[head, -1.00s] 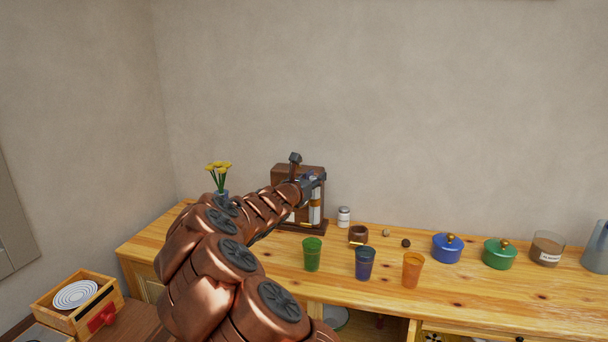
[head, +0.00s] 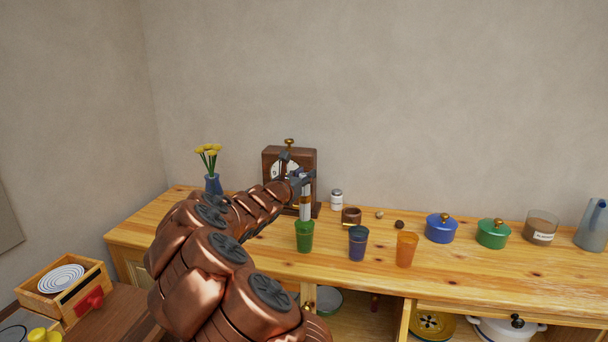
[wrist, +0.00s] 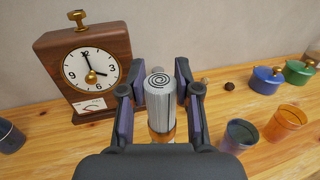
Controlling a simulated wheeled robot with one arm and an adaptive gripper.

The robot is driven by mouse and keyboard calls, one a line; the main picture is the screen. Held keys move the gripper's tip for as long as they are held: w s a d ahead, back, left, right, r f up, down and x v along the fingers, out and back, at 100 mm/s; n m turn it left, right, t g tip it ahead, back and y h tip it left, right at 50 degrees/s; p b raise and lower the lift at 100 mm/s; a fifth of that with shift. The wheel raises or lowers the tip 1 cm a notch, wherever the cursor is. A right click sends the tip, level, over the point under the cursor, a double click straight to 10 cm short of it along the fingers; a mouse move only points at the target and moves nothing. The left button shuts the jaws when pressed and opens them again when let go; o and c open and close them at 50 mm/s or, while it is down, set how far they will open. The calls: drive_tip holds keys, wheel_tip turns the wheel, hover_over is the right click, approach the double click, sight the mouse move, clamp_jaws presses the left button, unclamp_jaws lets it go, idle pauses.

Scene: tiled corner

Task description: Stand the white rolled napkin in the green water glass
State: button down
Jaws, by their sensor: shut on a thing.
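My gripper (head: 302,181) is shut on the white rolled napkin (head: 306,209), which stands upright between its fingers. In the wrist view the napkin (wrist: 160,96) shows a spiral end facing up and a gold-orange band lower down, with my gripper's fingers (wrist: 157,100) on both sides. The green water glass (head: 304,238) stands upright on the wooden counter. In the head view the napkin's lower end meets the glass's rim; whether it is inside, above or behind the rim I cannot tell. The green glass is hidden in the wrist view.
A blue glass (head: 357,244) and an orange glass (head: 406,250) stand to the right on the counter (head: 470,270). A wooden clock (head: 276,156) stands behind my gripper, with a flower vase (head: 213,184) to its left. A brown cup (head: 351,215) and white jar (head: 336,199) stand behind.

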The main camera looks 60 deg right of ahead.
sight(302, 199)
drive_tip(key=shift+f+b, duration=2.5)
drive_tip(key=shift+f, duration=1.1)
drive_tip(key=c, duration=0.7)
unclamp_jaws()
drive_tip(key=shift+c, duration=0.2)
drive_tip(key=s+a, duration=0.1)
drive_tip(key=a, duration=1.1)
drive_tip(key=shift+s, duration=0.1)
